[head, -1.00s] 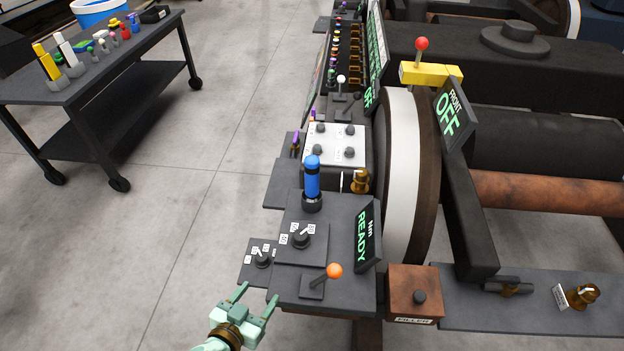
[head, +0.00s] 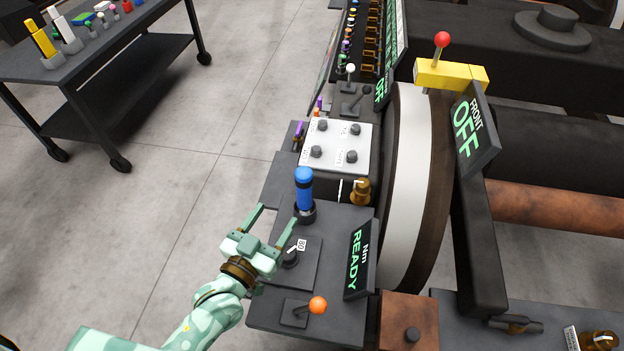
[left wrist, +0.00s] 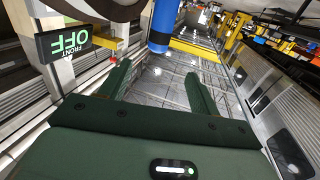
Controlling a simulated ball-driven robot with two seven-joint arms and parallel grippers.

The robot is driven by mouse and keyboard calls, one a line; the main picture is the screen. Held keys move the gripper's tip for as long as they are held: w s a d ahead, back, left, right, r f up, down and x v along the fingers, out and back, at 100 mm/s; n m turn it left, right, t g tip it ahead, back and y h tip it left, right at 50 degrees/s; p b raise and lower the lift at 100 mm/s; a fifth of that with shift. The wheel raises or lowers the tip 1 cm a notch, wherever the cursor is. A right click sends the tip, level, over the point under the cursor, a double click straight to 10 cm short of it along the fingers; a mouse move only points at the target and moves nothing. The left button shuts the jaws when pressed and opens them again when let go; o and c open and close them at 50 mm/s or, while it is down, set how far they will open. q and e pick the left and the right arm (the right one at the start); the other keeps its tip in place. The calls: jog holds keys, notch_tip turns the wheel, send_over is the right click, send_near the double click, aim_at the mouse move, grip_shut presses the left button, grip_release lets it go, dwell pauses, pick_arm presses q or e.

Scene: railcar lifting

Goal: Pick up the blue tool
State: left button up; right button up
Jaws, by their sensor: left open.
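The blue tool (head: 304,188) is an upright blue cylinder with a dark band, standing in a dark round holder on the grey panel. In the left wrist view the blue tool (left wrist: 164,22) shows at the top, beyond the fingertips and between their lines. My left gripper (head: 277,216) is open and empty, low over the panel, just to the near left of the tool and apart from it. In the left wrist view its two fingers (left wrist: 158,82) are spread wide. My right gripper is in neither view.
A panel with an orange-knobbed lever (head: 318,306), a dial (head: 290,258) and a READY display (head: 359,258) lies close to the gripper. A white box with knobs (head: 336,146) stands behind the tool. A large wheel (head: 415,180) blocks the right. Open floor lies left, before a cart (head: 100,70).

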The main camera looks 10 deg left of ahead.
pick_arm(q)
jog(key=b, duration=0.2)
send_near(307, 170)
jog(key=w, duration=0.2)
jog(key=w+f, duration=0.1)
jog(key=w, duration=0.2)
jog(key=shift+w+d+f, duration=0.25)
jog(key=shift+w+d, duration=0.05)
jog(key=shift+d, duration=0.05)
jog(key=shift+w, duration=0.25)
jog(key=x, duration=0.1)
jog(key=b+x, duration=0.1)
jog(key=x, duration=0.1)
jog(key=b+x, duration=0.1)
jog(key=shift+w+d+f, duration=0.2)
jog(key=shift+f, duration=0.05)
jog(key=shift+w+d, duration=0.1)
jog(key=shift+w, duration=0.25)
jog(key=shift+r, duration=0.2)
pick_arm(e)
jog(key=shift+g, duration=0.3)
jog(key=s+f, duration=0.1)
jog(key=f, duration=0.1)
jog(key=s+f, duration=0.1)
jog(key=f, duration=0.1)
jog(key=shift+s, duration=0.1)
pick_arm(q)
jog(key=c, duration=1.2)
